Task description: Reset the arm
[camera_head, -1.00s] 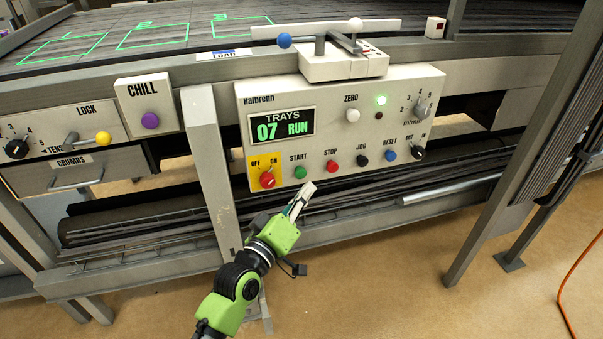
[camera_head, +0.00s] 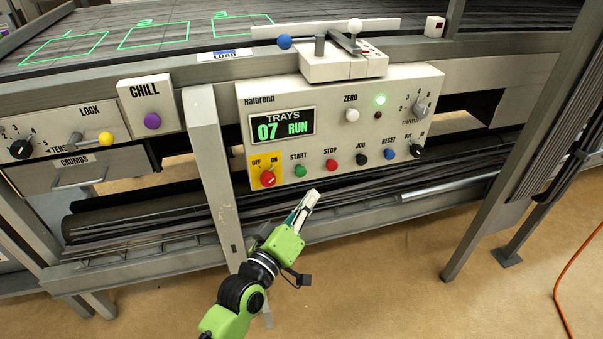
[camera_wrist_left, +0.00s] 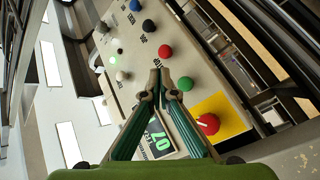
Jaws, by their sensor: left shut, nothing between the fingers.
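My left gripper (camera_head: 312,196) is shut and empty. It points up and to the right, below the lower edge of the beige Halbrenn control panel (camera_head: 390,105), apart from the buttons. The panel's display (camera_head: 281,128) reads TRAYS 07 RUN. Along its lower row are the green START button (camera_head: 300,170), red STOP button (camera_head: 331,165), black JOG button (camera_head: 361,159) and blue RESET button (camera_head: 389,154). In the left wrist view the closed fingertips (camera_wrist_left: 161,82) show in front of the panel, near the STOP button (camera_wrist_left: 165,51). My right gripper is not in view.
A red OFF/ON rotary switch (camera_head: 267,178) sits at the panel's lower left. A grey post (camera_head: 210,160) stands left of the panel, and a roller and rail run below. A CHILL box with a purple button (camera_head: 152,121) is further left. Open floor (camera_head: 380,285) lies in front.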

